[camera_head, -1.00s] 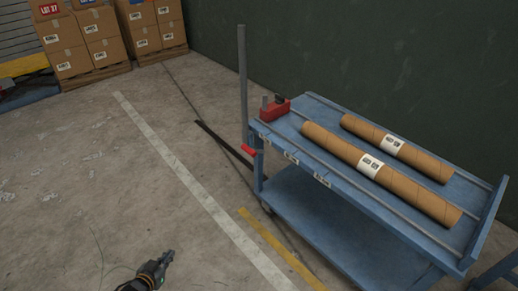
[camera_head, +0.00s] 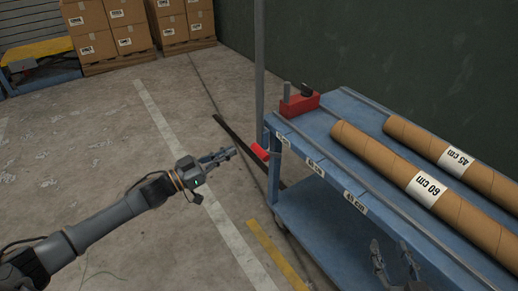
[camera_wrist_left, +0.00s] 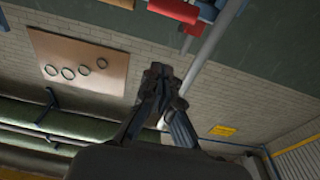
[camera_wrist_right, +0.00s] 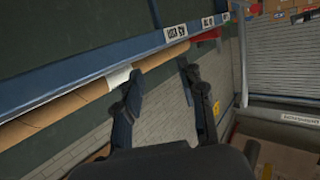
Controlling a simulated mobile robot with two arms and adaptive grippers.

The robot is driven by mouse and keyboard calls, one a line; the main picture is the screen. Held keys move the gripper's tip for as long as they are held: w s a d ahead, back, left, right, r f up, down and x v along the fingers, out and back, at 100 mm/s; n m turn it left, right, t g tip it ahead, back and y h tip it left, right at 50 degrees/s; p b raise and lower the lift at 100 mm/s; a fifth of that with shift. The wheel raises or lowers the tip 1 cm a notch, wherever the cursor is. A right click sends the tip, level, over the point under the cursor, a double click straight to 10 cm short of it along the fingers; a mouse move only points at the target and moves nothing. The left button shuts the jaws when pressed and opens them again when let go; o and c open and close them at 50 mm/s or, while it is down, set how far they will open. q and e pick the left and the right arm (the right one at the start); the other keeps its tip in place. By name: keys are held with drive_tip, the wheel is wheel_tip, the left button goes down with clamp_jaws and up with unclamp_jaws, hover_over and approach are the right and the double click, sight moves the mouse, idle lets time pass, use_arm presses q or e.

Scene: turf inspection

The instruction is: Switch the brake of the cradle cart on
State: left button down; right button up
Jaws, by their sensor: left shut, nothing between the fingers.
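The blue cradle cart (camera_head: 312,222) stands on the right with cardboard tubes on its top. A red-gripped lever (camera_head: 260,152) sticks out at its near left corner, probably the brake handle; its on or off position I cannot tell. My left gripper (camera_head: 232,153) is shut and empty, just left of the red grip with a small gap. In the left wrist view its fingertips (camera_wrist_left: 164,72) are together, with a red grip (camera_wrist_left: 194,27) beyond them. My right gripper (camera_head: 394,252) is open and empty beside the cart's near side; its fingers (camera_wrist_right: 160,74) are apart in the right wrist view.
A red block-like device (camera_head: 299,104) sits on the cart's top left corner beside a grey upright post (camera_head: 259,60). A long tube (camera_head: 385,160) lies on top. A dark bar (camera_head: 235,133) extends left of the cart.

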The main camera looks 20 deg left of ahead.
use_arm(q)
drive_tip(key=r+b, duration=0.1)
drive_tip(key=b, duration=0.2)
hover_over(254, 149)
drive_tip(key=d, duration=0.2)
drive_tip(key=shift+s+a+r, duration=0.15)
drive_tip(key=shift+s+a, duration=0.1)
drive_tip(key=shift+s, duration=0.1)
drive_tip(key=f, duration=0.2)
drive_tip(key=s+f+b, duration=0.1)
drive_tip(key=shift+a+f, duration=0.25)
drive_tip(key=shift+a, duration=0.1)
drive_tip(key=shift+f, duration=0.15)
use_arm(e)
drive_tip(key=s+r+t+y, duration=0.1)
drive_tip(key=s+r+t, duration=0.1)
drive_tip(key=r+t, duration=0.3)
drive_tip(key=s+a+r+t+y, duration=0.1)
drive_tip(key=r+t, duration=0.4)
drive_tip(key=r, duration=0.6)
drive_tip(key=shift+s+a+r+t+y, duration=0.2)
drive_tip(key=shift+s+t+y, duration=0.25)
drive_tip(key=shift+y, duration=0.35)
drive_tip(key=shift+s, duration=0.15)
